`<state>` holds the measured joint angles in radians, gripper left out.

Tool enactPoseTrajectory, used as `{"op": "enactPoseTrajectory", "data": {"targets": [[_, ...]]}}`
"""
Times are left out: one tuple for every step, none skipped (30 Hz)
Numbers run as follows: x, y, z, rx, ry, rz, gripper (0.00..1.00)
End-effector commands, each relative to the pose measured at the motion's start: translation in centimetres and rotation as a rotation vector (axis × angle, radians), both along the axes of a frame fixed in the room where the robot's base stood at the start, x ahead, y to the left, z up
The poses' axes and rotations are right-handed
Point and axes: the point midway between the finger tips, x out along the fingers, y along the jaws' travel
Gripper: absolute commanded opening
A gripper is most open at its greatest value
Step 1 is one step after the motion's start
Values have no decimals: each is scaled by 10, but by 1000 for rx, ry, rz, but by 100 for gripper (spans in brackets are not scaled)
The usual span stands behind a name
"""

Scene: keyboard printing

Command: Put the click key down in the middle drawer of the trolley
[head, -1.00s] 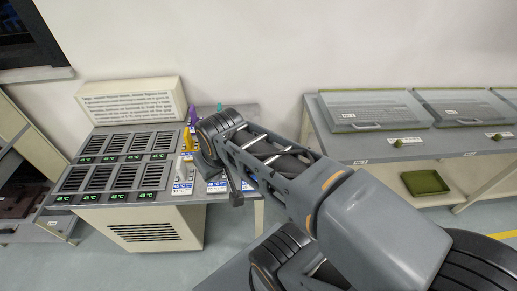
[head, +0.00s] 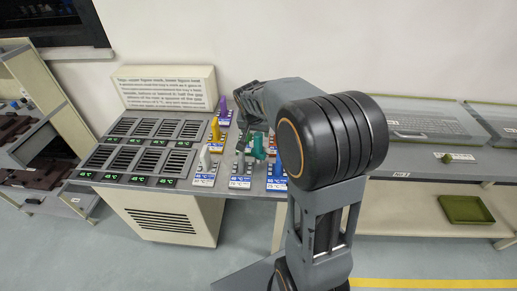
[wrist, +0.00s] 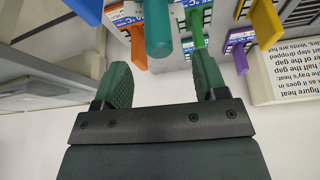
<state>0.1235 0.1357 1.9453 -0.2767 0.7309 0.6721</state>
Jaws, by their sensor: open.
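Several coloured upright pieces stand on labelled blocks on the console: purple (head: 223,105), yellow (head: 215,129), white (head: 204,157), grey (head: 240,164), teal (head: 258,147) and blue (head: 278,160). I cannot tell which, if any, is the click key. My gripper (wrist: 162,82) is open in the wrist view with nothing between its fingers. A teal piece (wrist: 158,32) hangs into that view just beyond the gap. In the head view my arm mostly hides the gripper. The trolley (head: 42,85) is at the far left, with open drawers holding brown trays (head: 38,173); it is partly cut off.
The grey console (head: 165,187) has slotted bays with green temperature readouts and a text sign (head: 165,87) behind. A right-hand bench (head: 400,172) carries covered keyboard trays, with an olive tray (head: 466,209) on its lower shelf. Floor shows between trolley and console.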

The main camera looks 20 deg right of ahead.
Motion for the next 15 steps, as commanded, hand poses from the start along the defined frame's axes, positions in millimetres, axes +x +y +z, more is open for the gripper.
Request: {"op": "enactPoseTrajectory", "data": {"targets": [[2,-2,-6,0,1,0,66],[3,-2,-9,0,2,1,66],[4,-3,-13,0,2,1,66],[5,-4,-14,0,2,1,66],[5,-4,-16,0,0,1,66],[6,-4,-18,0,0,1,66],[6,-4,-19,0,0,1,66],[6,-5,-19,0,0,1,66],[7,-5,-21,0,1,1,66],[7,-6,-23,1,2,1,66],[8,-7,-26,1,2,1,66],[10,-8,-30,1,2,1,66],[11,-9,-34,1,4,1,66],[12,-11,-38,1,4,1,66],[14,-13,-43,1,4,1,66]]}}
